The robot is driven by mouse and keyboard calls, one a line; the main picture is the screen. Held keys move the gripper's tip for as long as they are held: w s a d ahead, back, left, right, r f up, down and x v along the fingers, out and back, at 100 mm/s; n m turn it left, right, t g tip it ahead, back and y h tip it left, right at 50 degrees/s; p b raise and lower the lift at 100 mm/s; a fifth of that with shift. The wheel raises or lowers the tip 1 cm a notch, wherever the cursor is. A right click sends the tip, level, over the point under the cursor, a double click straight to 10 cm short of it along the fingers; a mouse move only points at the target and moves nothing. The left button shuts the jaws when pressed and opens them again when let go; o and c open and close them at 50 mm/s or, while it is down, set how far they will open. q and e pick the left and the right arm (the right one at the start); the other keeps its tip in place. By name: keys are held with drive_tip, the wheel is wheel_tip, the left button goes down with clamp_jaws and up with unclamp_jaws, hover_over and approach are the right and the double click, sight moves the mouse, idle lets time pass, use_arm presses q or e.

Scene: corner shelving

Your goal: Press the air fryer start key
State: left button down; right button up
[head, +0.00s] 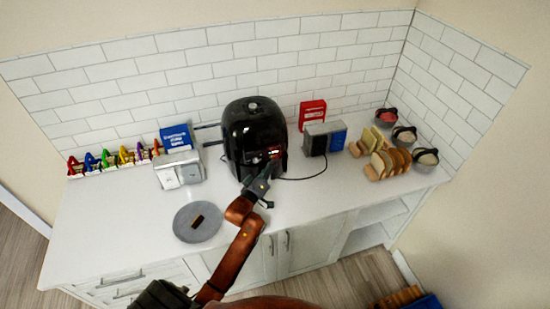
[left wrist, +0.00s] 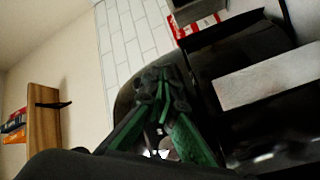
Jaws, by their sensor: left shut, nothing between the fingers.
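The black air fryer (head: 252,132) stands on the white counter against the tiled wall. A small lit red and white panel shows on the right of its front, and the start key itself is too small to make out. My left gripper (head: 268,168) is shut and empty, with its fingertips close to the fryer's front just below the panel. I cannot tell whether they touch it. In the left wrist view, the green-sided fingers of the gripper (left wrist: 163,100) point at a dark glossy surface that seems to be the fryer. My right gripper is not in view.
A grey device (head: 318,138) with a cable stands right of the fryer, before a red sign (head: 312,110). A bread rack (head: 382,160) and bowls (head: 404,134) are farther right. A grey round plate (head: 183,228) with a brown piece lies at the front left of the counter.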

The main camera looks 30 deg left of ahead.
use_arm(q)
drive_tip(key=shift+s+d+p, duration=0.5)
drive_tip(key=shift+d+p, duration=0.05)
drive_tip(key=shift+p, duration=0.05)
drive_tip(key=shift+s, duration=0.1)
drive_tip(key=s+d+p, duration=0.1)
drive_tip(key=d, duration=0.1)
drive_tip(key=s+d+p, duration=0.1)
drive_tip(key=s, duration=0.1)
drive_tip(key=shift+d+p, duration=0.3)
drive_tip(key=shift+d, duration=0.1)
idle(0.6)
